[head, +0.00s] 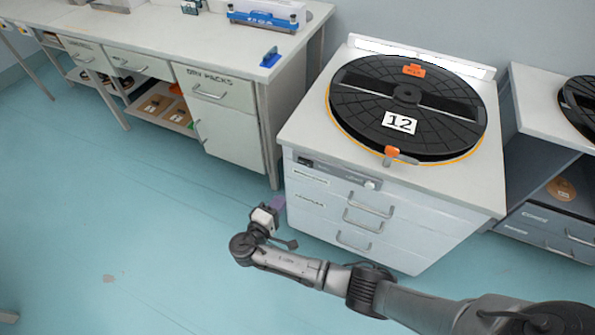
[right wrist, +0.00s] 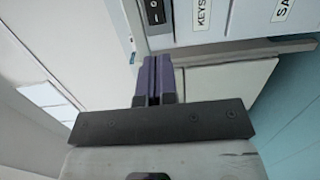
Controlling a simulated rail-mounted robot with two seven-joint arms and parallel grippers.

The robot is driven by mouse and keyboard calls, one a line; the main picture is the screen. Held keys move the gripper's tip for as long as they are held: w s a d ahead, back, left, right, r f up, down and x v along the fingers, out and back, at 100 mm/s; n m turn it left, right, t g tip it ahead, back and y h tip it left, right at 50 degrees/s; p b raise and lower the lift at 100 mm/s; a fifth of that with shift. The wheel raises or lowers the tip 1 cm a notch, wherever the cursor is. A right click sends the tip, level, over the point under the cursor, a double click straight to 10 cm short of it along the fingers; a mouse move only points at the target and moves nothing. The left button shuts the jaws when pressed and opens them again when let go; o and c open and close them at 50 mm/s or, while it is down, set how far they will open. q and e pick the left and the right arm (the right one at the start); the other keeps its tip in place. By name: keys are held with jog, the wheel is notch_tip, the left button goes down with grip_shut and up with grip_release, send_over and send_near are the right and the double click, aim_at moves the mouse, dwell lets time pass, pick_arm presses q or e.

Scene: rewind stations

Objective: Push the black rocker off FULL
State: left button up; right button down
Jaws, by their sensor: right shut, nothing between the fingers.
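The black rocker (right wrist: 156,12) shows at the top edge of the right wrist view, with white marks on its face. It is partly cut off by the frame's edge. In the head view a dark control strip (head: 335,172) runs along the top front of the white cabinet, and the rocker seems to be at its left end, too small to read. My right gripper (head: 279,202) is shut and empty, just in front of and below the strip's left end. Its purple fingers (right wrist: 154,80) lie together below the rocker in the wrist view, apart from it. My left gripper is out of view.
A large black reel (head: 370,100) marked 12 sits on the cabinet top, with orange clips. Drawers with handles (head: 371,205) lie below the strip. A workbench (head: 130,45) stands at the left, and another cabinet (head: 535,110) at the right. The floor in front is clear.

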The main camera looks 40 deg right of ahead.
aim_at(308, 165)
jog(key=shift+s+r, duration=0.15)
jog(key=shift+r, duration=0.1)
jog(key=shift+d, duration=0.1)
jog(key=b+x, duration=0.4)
jog(key=x, duration=0.8)
jog(key=shift+b+x, duration=0.45)
jog(key=shift+x, duration=0.5)
jog(key=shift+d+r, duration=0.1)
jog(key=shift+s, duration=0.1)
